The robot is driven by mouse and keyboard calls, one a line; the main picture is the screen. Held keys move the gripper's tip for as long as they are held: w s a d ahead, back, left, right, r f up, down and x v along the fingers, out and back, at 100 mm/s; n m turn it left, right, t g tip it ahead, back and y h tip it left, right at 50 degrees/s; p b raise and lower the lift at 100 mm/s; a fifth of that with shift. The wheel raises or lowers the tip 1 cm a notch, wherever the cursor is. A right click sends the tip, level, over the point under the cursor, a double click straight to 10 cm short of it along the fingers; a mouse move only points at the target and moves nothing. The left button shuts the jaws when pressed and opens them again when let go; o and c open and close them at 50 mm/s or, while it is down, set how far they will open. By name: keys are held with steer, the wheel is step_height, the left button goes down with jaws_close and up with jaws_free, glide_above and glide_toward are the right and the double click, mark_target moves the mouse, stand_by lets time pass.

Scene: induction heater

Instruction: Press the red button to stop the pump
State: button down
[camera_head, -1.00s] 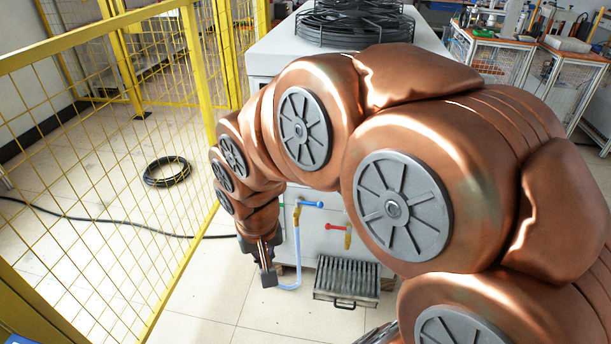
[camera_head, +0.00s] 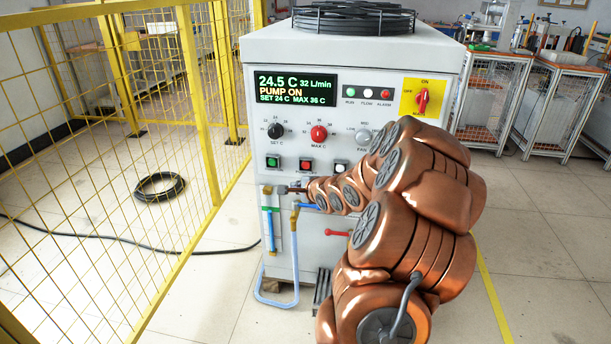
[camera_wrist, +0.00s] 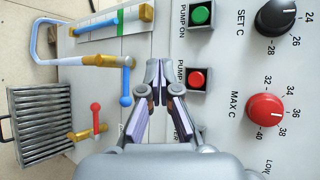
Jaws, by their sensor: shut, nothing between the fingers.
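The red button (camera_head: 306,164) sits in a square dark frame on the front of the pale chiller cabinet, between a green button (camera_head: 272,161) and a white one (camera_head: 341,166). In the wrist view the red button (camera_wrist: 197,79) lies right of the fingertips, beside the green PUMP ON button (camera_wrist: 202,15). The display (camera_head: 296,88) reads PUMP ON. My gripper (camera_head: 283,189) is shut and empty, below the button row in the head view. Its fingertips also show in the wrist view (camera_wrist: 157,68). They appear apart from the red button; their distance from the panel is unclear.
Knobs (camera_head: 318,133) sit above the buttons and a red rotary switch (camera_head: 422,101) is at upper right. Pipes, a flow tube (camera_head: 270,224) and a red-handled valve (camera_head: 338,233) are below. A yellow mesh fence (camera_head: 95,150) stands at left.

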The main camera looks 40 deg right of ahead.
mark_target(306, 164)
steer(key=shift+s+d+f+m, duration=0.1)
steer(key=shift+d+m, duration=0.2)
steer(key=shift+d, duration=0.2)
steer(key=w+d+p, duration=0.5)
steer(key=d+p, duration=0.2)
steer(key=p, duration=0.1)
steer(key=shift+p, duration=0.35)
steer(key=shift+d, duration=0.1)
stand_by(0.3)
steer(key=shift+w+d+p, duration=0.1)
steer(key=shift+p, duration=0.55)
stand_by(0.9)
